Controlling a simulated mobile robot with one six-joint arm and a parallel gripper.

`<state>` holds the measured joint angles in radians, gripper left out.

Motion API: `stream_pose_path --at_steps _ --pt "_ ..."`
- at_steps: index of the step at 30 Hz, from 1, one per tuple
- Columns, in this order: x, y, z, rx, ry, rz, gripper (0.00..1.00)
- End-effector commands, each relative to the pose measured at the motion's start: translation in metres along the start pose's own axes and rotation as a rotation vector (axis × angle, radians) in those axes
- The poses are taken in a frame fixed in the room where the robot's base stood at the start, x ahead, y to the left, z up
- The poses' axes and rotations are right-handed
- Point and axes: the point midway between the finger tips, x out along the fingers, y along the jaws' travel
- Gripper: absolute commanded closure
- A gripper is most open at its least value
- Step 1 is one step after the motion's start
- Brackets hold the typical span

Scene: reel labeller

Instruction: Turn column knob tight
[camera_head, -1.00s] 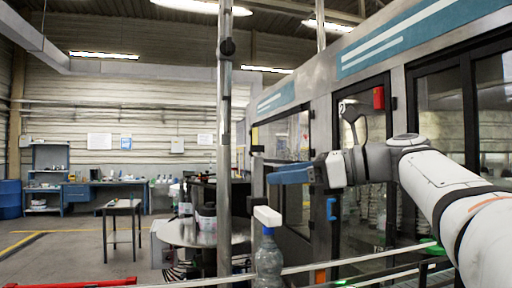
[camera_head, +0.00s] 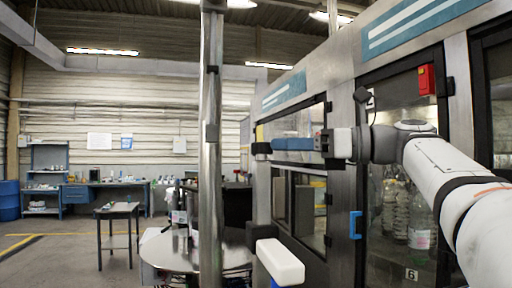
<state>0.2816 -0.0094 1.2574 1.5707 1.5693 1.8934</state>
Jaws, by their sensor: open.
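The column (camera_head: 211,180) is an upright shiny metal post left of centre. A dark fitting (camera_head: 213,5), possibly its knob, is cut by the top edge of the picture. My gripper (camera_head: 262,148) is at the end of my arm, which reaches in from the right. It points left at about the height of the grey block, to the right of the post in the picture. It is open and seems to hold nothing. Its fingertips are hard to make out, and I cannot tell their depth from the post.
A round metal table (camera_head: 170,252) stands behind the post. A white block (camera_head: 280,262) juts out at the lower middle. The machine's framed glass doors, with a blue handle (camera_head: 355,225) and a red box (camera_head: 427,79), fill the right. A small table (camera_head: 117,209) stands on open floor at left.

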Motion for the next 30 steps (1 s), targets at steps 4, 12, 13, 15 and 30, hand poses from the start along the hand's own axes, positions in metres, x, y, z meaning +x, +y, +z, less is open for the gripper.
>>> stream_pose_path --at_steps 4,12,13,15,30 --pt "0.013 0.0 0.0 0.0 0.0 0.0 0.43" --pt "0.055 -0.001 0.0 0.001 0.0 -0.001 0.43" --pt "0.059 -0.001 0.0 0.001 0.0 -0.002 0.43" --pt "0.066 -0.002 0.0 0.001 0.0 -0.003 0.43" --pt "0.074 -0.002 -0.001 0.0 0.001 -0.007 0.5"
